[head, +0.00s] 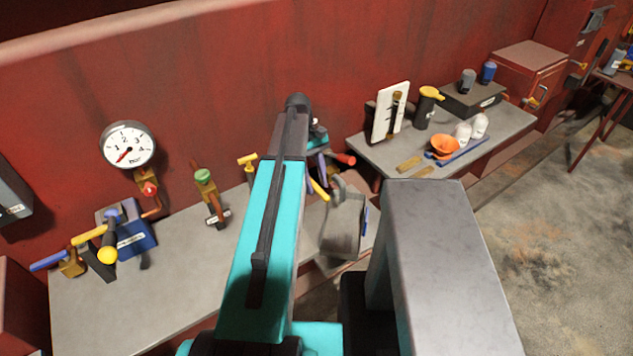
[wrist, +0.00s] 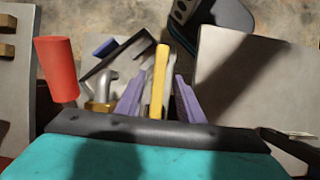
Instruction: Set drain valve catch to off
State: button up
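A yellow lever (wrist: 159,80) stands between the two purple fingers of my gripper (wrist: 160,92) in the wrist view. A gap shows on each side of it, so my gripper looks open around or over the lever, not clamped on it. The yellow lever (head: 320,190) also shows in the head view, just right of my arm, beside a grey spout (head: 338,187). My gripper is mostly hidden behind my arm there. No readable label tells me whether this lever is the drain valve catch, and its setting cannot be told.
A red handle (wrist: 57,70) stands left of my gripper, near the brass-based spout (wrist: 101,92). A grey container (head: 342,230) sits under the spout. Other valves, a gauge (head: 128,145) and a blue box (head: 130,235) are on the left. Open floor (head: 545,240) lies right.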

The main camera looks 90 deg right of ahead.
jog(key=shift+d+r, duration=0.1)
jog(key=shift+b+v, duration=1.3)
jog(key=shift+v, duration=2.55)
jog(key=shift+p+v, duration=2.45)
jog(key=shift+v, duration=0.45)
jog(key=shift+s, duration=0.15)
